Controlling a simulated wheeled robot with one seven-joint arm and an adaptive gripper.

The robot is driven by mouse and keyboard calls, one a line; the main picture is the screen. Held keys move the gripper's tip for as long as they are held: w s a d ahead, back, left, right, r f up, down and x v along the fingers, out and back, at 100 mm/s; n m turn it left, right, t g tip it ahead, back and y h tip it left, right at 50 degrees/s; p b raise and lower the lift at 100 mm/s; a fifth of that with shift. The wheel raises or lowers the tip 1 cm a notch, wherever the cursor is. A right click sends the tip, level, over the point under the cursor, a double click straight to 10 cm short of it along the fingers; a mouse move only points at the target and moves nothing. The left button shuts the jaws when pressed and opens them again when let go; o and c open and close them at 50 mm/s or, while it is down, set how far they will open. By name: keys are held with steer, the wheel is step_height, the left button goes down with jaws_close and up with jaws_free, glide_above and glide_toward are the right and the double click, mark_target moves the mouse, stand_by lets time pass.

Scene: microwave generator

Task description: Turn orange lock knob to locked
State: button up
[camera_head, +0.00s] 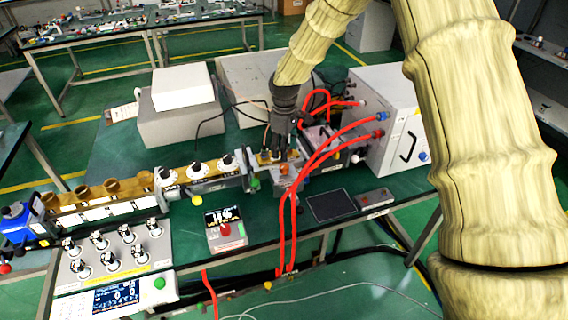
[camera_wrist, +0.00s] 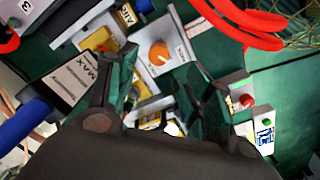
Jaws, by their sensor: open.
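The orange lock knob (camera_wrist: 159,54) is a small round knob on a light grey plate in the wrist view. It also shows as a small orange spot (camera_head: 284,169) just below my gripper in the head view. Which setting it points to is too small to read. My gripper (camera_wrist: 166,84) is open, its two dark fingers spread apart with nothing between them. In the wrist view the knob lies beyond the fingertips, apart from them. In the head view my gripper (camera_head: 277,154) points down over the bench assembly, close to the knob.
Red hoses (camera_head: 292,205) loop past the right of the knob to a white box (camera_head: 385,118). A yellow block (camera_wrist: 100,40) sits left of the knob. A small box with a red button (camera_head: 225,230) and a dark pad (camera_head: 331,206) lie in front.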

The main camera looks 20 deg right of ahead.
mark_target(284, 165)
steer(key=f, duration=0.1)
steer(key=f+p, duration=0.1)
steer(key=f, duration=0.3)
steer(key=shift+w+a+f, duration=0.1)
steer(key=shift+w+f, duration=0.05)
steer(key=shift+w, duration=0.25)
steer(key=shift+s+f+p, duration=0.25)
steer(key=shift+f+p, duration=0.3)
steer(key=shift+f, duration=0.2)
steer(key=shift+w+f, duration=0.1)
steer(key=shift+f, duration=0.9)
steer(key=c, duration=1)
